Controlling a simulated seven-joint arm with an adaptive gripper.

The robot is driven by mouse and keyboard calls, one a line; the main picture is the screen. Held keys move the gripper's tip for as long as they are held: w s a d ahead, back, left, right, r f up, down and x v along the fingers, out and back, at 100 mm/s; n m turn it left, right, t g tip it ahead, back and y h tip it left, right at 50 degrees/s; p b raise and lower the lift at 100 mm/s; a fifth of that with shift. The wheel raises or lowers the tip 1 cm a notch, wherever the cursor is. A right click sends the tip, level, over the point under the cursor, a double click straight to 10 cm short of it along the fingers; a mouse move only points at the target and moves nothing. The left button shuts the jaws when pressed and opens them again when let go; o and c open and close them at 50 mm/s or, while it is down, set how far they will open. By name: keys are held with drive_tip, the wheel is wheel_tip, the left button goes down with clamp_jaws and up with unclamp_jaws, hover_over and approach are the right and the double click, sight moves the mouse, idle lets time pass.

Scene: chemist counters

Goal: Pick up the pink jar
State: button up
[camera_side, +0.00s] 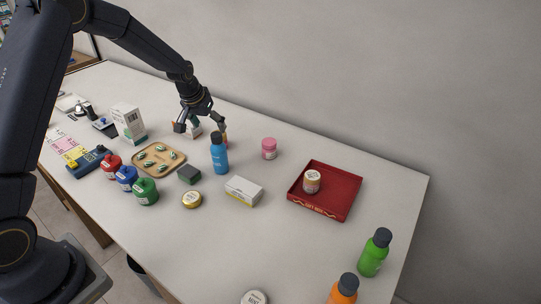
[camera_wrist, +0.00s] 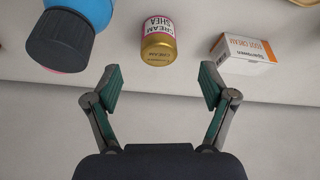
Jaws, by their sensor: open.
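The pink jar (camera_side: 269,149), with a pink lid and pale label, stands upright on the counter right of the blue bottle in the side view. My gripper (camera_side: 201,126) is open and empty, low over the counter to the left of it, clearly apart from it. In the wrist view my gripper's fingers (camera_wrist: 159,72) are spread wide with nothing between them. Beyond the fingertips stands a jar (camera_wrist: 158,47) with a gold lid and a pink-and-white label; it looks like a different jar, partly hidden behind my gripper in the side view.
A blue bottle (camera_side: 219,153) with a dark cap (camera_wrist: 60,39) stands near my gripper. An orange-and-white box (camera_wrist: 245,53) is on the other side. A white box (camera_side: 243,191) and a red tray (camera_side: 336,205) holding a jar lie nearer. Counter around the pink jar is clear.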

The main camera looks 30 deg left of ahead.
drive_tip(key=x, duration=1)
drive_tip(key=shift+w+r, duration=0.1)
drive_tip(key=shift+w, duration=0.2)
drive_tip(key=shift+c, duration=0.2)
drive_tip(key=c, duration=1.2)
drive_tip(key=shift+c, duration=0.2)
drive_tip(key=shift+r, duration=0.2)
